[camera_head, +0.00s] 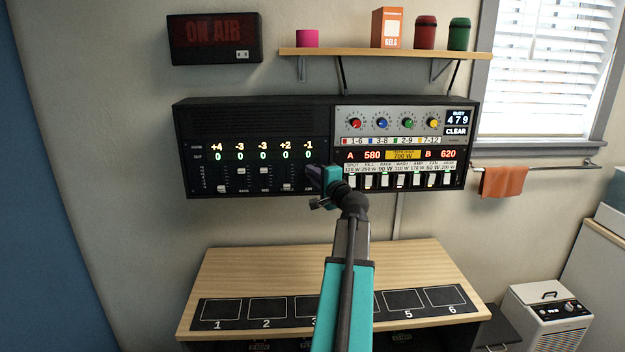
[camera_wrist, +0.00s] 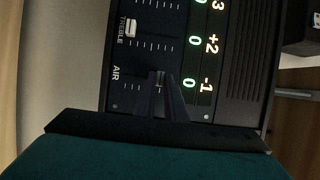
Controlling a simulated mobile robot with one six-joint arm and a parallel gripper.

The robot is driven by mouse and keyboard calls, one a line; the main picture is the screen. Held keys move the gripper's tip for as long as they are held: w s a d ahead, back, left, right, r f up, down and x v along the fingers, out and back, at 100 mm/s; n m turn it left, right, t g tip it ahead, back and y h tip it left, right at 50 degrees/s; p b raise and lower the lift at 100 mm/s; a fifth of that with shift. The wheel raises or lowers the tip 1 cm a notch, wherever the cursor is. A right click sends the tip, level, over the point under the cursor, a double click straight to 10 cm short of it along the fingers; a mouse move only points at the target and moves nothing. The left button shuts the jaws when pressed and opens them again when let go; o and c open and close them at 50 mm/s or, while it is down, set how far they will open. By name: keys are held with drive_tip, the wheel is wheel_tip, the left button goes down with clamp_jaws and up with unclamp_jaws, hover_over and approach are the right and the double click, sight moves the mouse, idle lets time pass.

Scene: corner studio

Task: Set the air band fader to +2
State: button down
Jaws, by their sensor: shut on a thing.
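The air band fader (camera_wrist: 160,76) is the end slider on the dark equalizer panel (camera_head: 255,118), beside the AIR label (camera_wrist: 116,73). My gripper (camera_head: 314,172) is at this slider at the right end of the fader row. In the wrist view my two dark fingers (camera_wrist: 164,88) are shut on the fader knob, which they partly hide. My arm and gripper cover the air fader's scale in the head view.
The treble fader (camera_wrist: 131,29) sits close beside my fingers. A shelf (camera_head: 350,52) hangs above. A wooden desk (camera_head: 300,262) with numbered squares stands below.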

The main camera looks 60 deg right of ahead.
drive_tip(key=shift+r, duration=0.15)
drive_tip(key=c, duration=1.8)
unclamp_jaws()
drive_tip(key=shift+s+a, duration=0.1)
drive_tip(key=b+v, duration=0.3)
drive_tip(key=v, duration=1)
drive_tip(key=shift+s, duration=0.3)
drive_tip(key=shift+a, duration=0.15)
